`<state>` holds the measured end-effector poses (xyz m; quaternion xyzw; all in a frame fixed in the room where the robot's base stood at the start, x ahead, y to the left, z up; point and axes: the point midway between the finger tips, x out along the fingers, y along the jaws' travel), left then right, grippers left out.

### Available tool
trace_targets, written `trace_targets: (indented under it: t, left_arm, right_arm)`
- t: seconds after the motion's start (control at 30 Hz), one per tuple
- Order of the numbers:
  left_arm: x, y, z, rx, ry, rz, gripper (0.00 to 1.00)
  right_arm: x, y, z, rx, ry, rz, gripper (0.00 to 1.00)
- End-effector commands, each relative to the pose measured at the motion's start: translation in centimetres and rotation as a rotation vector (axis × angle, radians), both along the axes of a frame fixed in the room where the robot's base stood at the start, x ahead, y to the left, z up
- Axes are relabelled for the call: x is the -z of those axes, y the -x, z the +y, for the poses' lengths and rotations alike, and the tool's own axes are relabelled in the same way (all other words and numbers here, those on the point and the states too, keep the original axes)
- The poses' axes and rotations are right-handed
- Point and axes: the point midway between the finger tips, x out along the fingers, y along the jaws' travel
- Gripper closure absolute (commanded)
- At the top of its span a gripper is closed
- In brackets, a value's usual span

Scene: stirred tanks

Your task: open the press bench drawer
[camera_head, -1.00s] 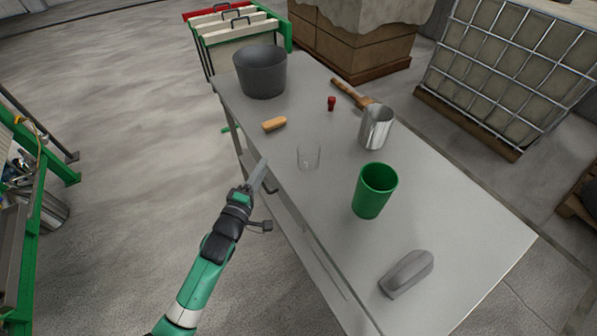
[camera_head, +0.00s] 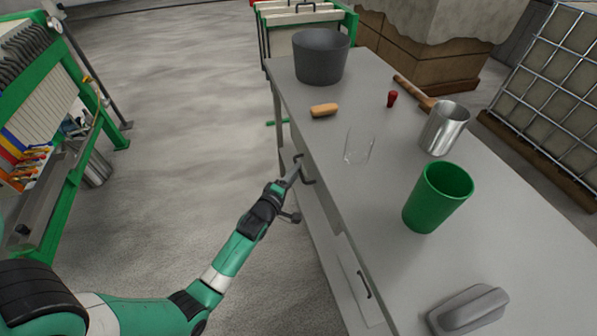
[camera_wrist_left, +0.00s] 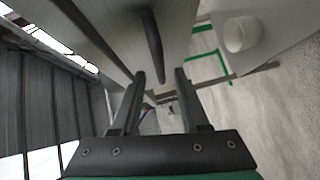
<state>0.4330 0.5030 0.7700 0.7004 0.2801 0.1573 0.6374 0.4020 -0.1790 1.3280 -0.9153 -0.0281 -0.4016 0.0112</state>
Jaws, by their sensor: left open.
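The press bench is the long grey table (camera_head: 390,190), with drawers along its left side in the head view. A dark bar handle (camera_head: 306,181) is on the drawer front there, and it also shows in the wrist view (camera_wrist_left: 150,42). A second handle (camera_head: 365,285) sits on a front nearer me. My left gripper (camera_head: 296,173) is open, right at the far handle. In the wrist view the fingers (camera_wrist_left: 160,100) are apart and the handle's near end lies at the gap between them. I cannot tell whether it is inside the grasp. The drawer appears shut. My right gripper is out of view.
On the bench top stand a dark pot (camera_head: 320,58), a clear glass (camera_head: 358,147), a green cup (camera_head: 437,197), a metal mug (camera_head: 444,129) and a grey block (camera_head: 468,311). The floor (camera_head: 190,130) left of the bench is clear. A green rack (camera_head: 60,150) stands at far left.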

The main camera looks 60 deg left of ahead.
Motion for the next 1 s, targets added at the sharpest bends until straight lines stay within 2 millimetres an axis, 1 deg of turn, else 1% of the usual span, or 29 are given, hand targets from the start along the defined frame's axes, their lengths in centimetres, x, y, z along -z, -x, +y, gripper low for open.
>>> trace_targets:
  t: [0.03, 0.2, 0.5, 0.57, 0.7, 0.73, 0.77, 1.0]
  left_arm:
    - [0.4, -0.8, 0.6, -0.001, -0.001, -0.002, 0.55]
    - [0.6, -2.3, 1.8, -0.001, 0.0, 0.0, 0.55]
    - [0.4, -2.6, 2.0, 0.0, 0.0, 0.0, 0.55]
    - [0.4, -2.6, 2.0, 0.0, 0.0, 0.0, 0.66]
    - [0.4, -2.6, 2.0, 0.0, 0.0, 0.0, 0.91]
    - [0.4, -2.6, 2.0, 0.0, 0.0, 0.0, 0.97]
    - [0.4, -2.6, 2.0, 0.0, 0.0, 0.0, 1.0]
    - [0.4, -2.6, 1.9, 0.0, 0.0, 0.0, 1.0]
  right_arm:
    - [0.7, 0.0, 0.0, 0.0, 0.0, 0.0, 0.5]
    - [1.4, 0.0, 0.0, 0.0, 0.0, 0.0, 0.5]
    - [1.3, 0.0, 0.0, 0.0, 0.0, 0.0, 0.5]
    - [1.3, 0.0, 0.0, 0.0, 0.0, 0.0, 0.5]
    - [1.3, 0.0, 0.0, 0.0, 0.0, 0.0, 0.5]
    - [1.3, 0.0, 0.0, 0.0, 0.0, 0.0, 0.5]
    - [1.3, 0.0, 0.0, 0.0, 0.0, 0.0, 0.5]
    - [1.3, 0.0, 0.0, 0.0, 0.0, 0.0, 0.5]
